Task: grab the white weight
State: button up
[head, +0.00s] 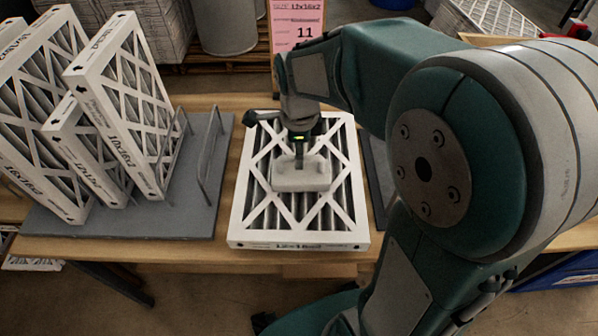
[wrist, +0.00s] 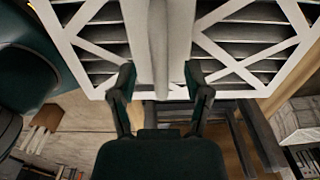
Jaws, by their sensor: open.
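The white weight (head: 301,177) is a pale block with a thin upright part on top. It rests on a white-framed filter (head: 300,239) that lies flat on the wooden table. My gripper (head: 299,140) is above the weight, pointing down at its upright part. In the wrist view my gripper (wrist: 161,84) is open, with one finger on each side of the pale weight (wrist: 158,40). I cannot tell whether either finger touches it. The fingertips are partly hidden in the head view.
Several filters (head: 118,105) stand upright in a grey rack (head: 125,225) at the left. A dark plate (head: 376,180) lies right of the flat filter. A pink sign (head: 297,30) and a grey bin (head: 226,25) are behind the table (head: 232,103).

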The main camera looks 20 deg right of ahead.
notch_tip(320, 180, down, 2)
jog(key=shift+d+f, duration=0.15)
jog(key=shift+f, duration=0.1)
grip_shut()
jog(key=shift+r, duration=0.15)
